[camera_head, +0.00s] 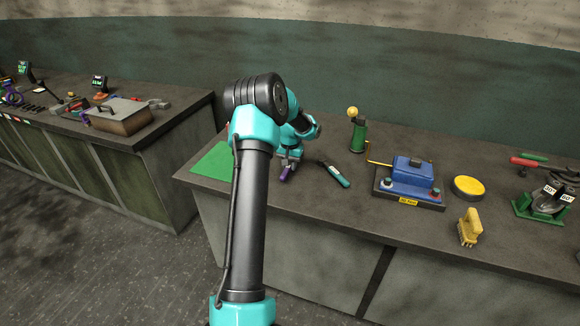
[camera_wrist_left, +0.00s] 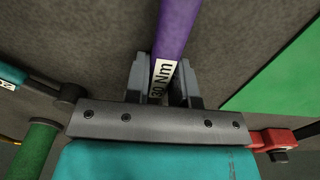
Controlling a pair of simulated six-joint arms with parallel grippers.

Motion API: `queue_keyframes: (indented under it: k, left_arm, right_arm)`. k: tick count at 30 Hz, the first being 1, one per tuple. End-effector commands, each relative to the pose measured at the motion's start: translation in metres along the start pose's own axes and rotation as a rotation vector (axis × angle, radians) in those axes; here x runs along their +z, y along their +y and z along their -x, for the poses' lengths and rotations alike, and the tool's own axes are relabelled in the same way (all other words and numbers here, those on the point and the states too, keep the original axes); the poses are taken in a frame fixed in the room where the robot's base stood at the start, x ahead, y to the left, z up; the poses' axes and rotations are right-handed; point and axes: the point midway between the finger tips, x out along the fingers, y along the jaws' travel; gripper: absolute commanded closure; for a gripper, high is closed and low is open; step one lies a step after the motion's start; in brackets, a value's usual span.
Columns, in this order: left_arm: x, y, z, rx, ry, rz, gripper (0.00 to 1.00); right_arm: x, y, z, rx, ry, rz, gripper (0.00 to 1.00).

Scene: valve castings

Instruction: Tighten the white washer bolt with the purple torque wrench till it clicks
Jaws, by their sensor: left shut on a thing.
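My left gripper (camera_head: 289,160) is shut on the purple torque wrench (camera_head: 287,174), low over the bench near the green mat. In the left wrist view the gripper (camera_wrist_left: 165,85) has its jaws on both sides of the purple handle (camera_wrist_left: 178,30), which carries a white label reading 30 Nm. The rest of the wrench is hidden behind the gripper. I cannot make out a white washer bolt in either view. My right gripper is not in view.
A teal-handled tool (camera_head: 333,175) lies just right of the gripper. The green mat (camera_head: 212,162) is left.

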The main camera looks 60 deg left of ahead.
Motion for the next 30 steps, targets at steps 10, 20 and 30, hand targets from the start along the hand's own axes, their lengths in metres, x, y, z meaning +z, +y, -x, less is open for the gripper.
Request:
queue_keyframes:
  k: [10, 20, 30]
  left_arm:
    - [0.005, 0.002, 0.031, 0.0, 0.001, 0.0, 1.0]
    - [0.051, 0.021, 0.036, 0.0, 0.001, -0.002, 1.0]
    - [0.118, 0.047, 0.042, 0.0, 0.002, -0.002, 1.0]
  right_arm:
    - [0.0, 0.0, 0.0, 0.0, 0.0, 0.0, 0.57]
    - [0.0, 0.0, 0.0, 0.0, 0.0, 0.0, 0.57]
    - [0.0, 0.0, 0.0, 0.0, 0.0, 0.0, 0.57]
